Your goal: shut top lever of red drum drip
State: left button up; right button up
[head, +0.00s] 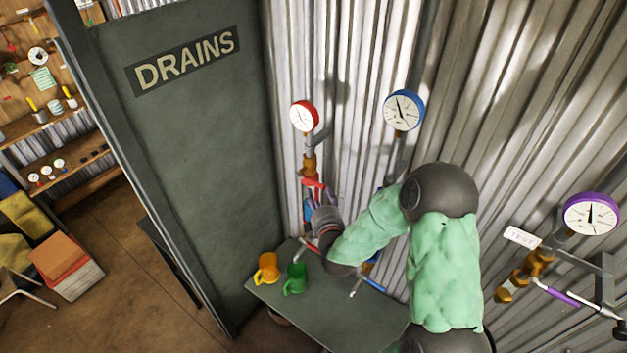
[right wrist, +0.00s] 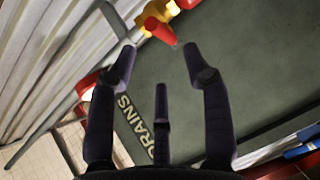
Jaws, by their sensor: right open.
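The red drum drip is a pipe (head: 310,143) with a red-rimmed gauge (head: 304,116) on top and a brass valve (head: 309,164) below it. Its red top lever (head: 313,183) sticks out just under the brass. In the right wrist view the red lever (right wrist: 160,31) lies beyond and between my fingertips, against yellow brass (right wrist: 160,10). My right gripper (head: 324,204) is open and close below the lever; in the wrist view its spread fingers (right wrist: 158,60) hold nothing. Its hand hides the lower part of the drip. My left gripper is not in view.
A blue-rimmed gauge (head: 403,110) stands right of the red one, its pipe partly behind my arm. A purple-rimmed gauge (head: 591,214) is far right. A DRAINS panel (head: 195,150) is left.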

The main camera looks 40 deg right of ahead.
aim_at(315, 184)
jog(key=p+x, duration=0.1)
jog(key=x, duration=0.7)
jog(key=shift+w+d+f, duration=0.15)
jog(key=shift+w+d, duration=0.1)
grip_shut()
